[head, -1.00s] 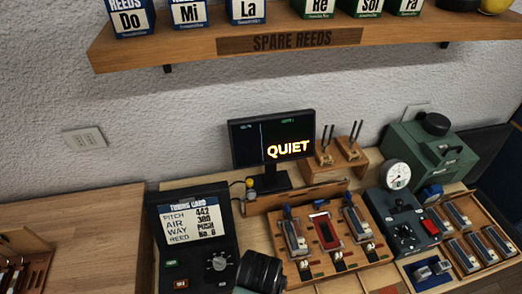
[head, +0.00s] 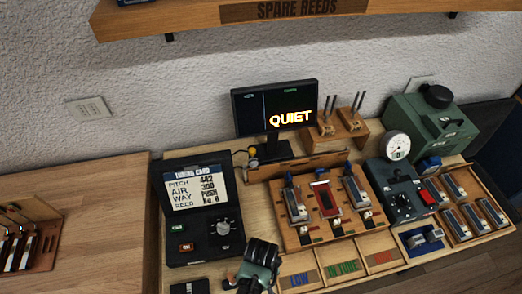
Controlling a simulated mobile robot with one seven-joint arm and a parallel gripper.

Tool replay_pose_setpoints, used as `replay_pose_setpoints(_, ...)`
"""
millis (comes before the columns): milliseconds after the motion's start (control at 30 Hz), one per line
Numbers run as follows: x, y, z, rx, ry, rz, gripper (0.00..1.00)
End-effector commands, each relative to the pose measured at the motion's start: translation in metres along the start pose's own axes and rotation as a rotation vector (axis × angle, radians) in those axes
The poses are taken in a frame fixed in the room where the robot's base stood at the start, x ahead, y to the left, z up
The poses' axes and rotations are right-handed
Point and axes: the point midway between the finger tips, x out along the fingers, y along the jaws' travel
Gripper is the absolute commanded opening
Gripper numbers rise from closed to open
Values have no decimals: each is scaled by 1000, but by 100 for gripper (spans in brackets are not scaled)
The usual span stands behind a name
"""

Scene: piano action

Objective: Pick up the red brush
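I cannot make out a red brush for certain in the head view. A red-framed block (head: 325,198) sits in the middle of a wooden board (head: 296,236), between two grey metal reed blocks. It does not clearly look like a brush. A wooden rack (head: 46,246) at the left edge holds several slim tools with dark and pale parts, partly cut off by the frame. A dark part of my arm shows at the bottom centre, in front of the bench.
A monitor (head: 275,108) reading QUIET stands at the back. A tuning card box (head: 198,250) is left of centre. A grey control box (head: 402,204) and a tray of reed blocks (head: 512,226) are at right. The left tabletop (head: 105,215) has clear room.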

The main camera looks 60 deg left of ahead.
Motion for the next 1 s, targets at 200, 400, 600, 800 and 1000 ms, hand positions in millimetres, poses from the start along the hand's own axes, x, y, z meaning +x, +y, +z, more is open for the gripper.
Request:
replay_pose_setpoints(200, 3, 0, 0, 0, 0, 0, 70)
replay_pose_setpoints(400, 2, 0, 0, 0, 0, 0, 47)
replay_pose_setpoints(600, 2, 0, 0, 0, 0, 0, 11)
replay_pose_setpoints(800, 2, 0, 0, 0, 0, 0, 0)
replay_pose_setpoints(1000, 2, 0, 0, 0, -1, -1, 0)
